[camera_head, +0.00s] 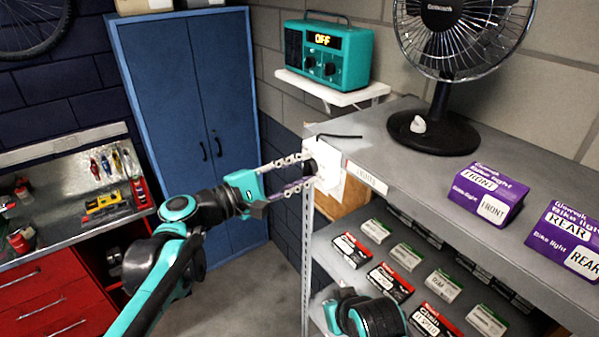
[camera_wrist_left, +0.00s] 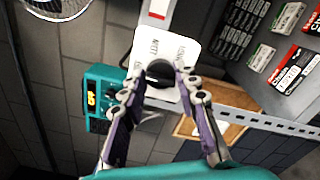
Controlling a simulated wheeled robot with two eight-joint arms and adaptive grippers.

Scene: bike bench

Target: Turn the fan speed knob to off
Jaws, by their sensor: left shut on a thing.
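A dark round knob (camera_wrist_left: 160,72) sits on a white plate (camera_wrist_left: 177,45) with printed words at the shelf unit's end. The knob (camera_head: 309,167) and plate (camera_head: 328,171) also show in the head view. I take it as the fan speed knob; its exact setting cannot be read. My left gripper (camera_head: 306,171) reaches it from the left. In the left wrist view, the fingers (camera_wrist_left: 160,88) are closed in on either side of the knob, and its pointer is hidden. The desk fan (camera_head: 434,130) stands on the shelf top, with a small white piece (camera_head: 418,125) on its base.
A teal radio (camera_head: 328,55) reading OFF stands on a wall bracket (camera_head: 335,92). Purple light boxes (camera_head: 487,194) lie on the grey shelf top (camera_head: 400,165). Small boxes fill the shelves below. A blue cabinet (camera_head: 185,100) and a tool bench (camera_head: 60,185) stand left.

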